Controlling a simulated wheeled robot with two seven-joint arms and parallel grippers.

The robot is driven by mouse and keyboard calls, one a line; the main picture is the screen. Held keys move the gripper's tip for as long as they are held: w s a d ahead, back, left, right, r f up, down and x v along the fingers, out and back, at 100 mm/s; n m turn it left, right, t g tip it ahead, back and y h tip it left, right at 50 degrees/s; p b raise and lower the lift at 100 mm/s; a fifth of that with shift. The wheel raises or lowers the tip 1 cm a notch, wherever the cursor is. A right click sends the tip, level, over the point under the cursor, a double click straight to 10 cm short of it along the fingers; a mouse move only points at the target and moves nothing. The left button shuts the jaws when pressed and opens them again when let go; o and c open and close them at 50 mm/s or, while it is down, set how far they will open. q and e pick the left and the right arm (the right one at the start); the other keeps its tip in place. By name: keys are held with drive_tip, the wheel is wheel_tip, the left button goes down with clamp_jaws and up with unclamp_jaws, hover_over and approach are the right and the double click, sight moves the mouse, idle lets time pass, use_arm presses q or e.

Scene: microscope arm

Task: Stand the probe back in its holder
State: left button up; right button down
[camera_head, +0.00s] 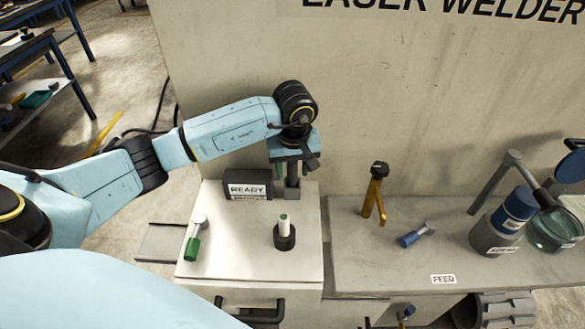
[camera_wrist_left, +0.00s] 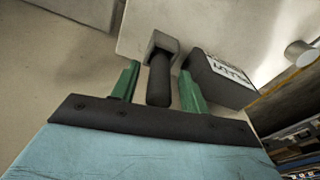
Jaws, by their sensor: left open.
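In the left wrist view my left gripper (camera_wrist_left: 159,72) is open. A dark post with a grey square head (camera_wrist_left: 160,85) shows between its green fingers, with gaps on both sides. I cannot tell whether anything touches it. My right gripper is not in view.
A black READY sign (camera_head: 248,185) stands left of the grey post. A green-handled tool (camera_head: 194,240) lies at the worktop's left. On the grey bench at right are a yellow stand (camera_head: 373,195), a blue-handled tool (camera_head: 414,236) and a blue-topped bottle (camera_head: 500,225). The welder wall is behind.

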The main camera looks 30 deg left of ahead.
use_arm(q)
wheel_tip(320, 180, up, 12)
drive_tip(key=s, duration=0.1)
drive_tip(key=shift+d+f+p, duration=0.25)
drive_tip(key=shift+d+p, duration=0.05)
drive_tip(key=shift+d, duration=0.15)
